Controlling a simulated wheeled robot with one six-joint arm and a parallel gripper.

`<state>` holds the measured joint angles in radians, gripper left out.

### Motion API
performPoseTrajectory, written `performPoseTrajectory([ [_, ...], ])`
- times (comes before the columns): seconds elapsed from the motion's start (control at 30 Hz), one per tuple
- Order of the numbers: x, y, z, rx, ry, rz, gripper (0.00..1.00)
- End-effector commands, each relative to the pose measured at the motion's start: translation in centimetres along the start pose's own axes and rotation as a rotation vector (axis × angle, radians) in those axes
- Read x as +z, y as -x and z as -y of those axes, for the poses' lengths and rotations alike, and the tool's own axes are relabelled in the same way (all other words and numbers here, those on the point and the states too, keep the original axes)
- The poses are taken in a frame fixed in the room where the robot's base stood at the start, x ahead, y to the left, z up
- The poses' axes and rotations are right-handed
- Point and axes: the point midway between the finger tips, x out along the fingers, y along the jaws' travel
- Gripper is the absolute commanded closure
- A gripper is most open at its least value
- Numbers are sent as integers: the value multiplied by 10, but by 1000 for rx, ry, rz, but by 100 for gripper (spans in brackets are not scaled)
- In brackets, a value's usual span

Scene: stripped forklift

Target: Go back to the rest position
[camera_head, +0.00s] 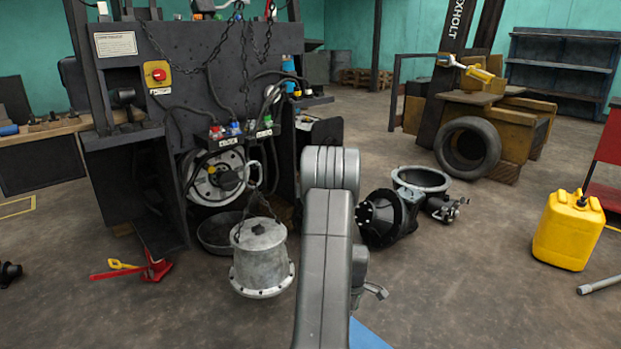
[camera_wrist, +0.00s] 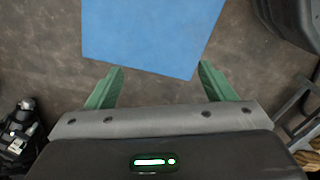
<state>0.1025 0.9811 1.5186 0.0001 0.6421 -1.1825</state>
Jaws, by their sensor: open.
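My gripper (camera_wrist: 162,68) shows at the bottom of the wrist view. Its two green fingers are spread wide apart with nothing held between them. A flat blue surface (camera_wrist: 150,35) lies beyond and below the fingertips, with the brown floor around it. A blue corner also shows at the bottom of the head view (camera_head: 367,336), beside my grey arm. In the head view my arm rises in the middle foreground, and the gripper's fingers cannot be made out there.
The stripped forklift (camera_head: 130,75) stands at left, with a grey metal housing (camera_head: 262,262) hanging on chains before it. Dark castings (camera_head: 385,218) lie right of my arm. A yellow canister (camera_head: 568,232) stands at right. Red tools (camera_head: 150,268) lie at left. Floor between castings and canister is clear.

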Motion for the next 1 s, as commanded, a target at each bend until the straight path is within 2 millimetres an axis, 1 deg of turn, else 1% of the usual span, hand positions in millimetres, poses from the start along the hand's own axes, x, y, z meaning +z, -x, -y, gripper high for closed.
performPoseTrajectory([
  [0.03, -4, 7, 1, 2, -30, -1, 24],
  [0.1, -10, 15, 2, 2, -76, -1, 24],
  [0.47, -35, 54, 10, 2, -318, -1, 24],
  [1.0, -70, 112, 29, 2, -680, -2, 24],
])
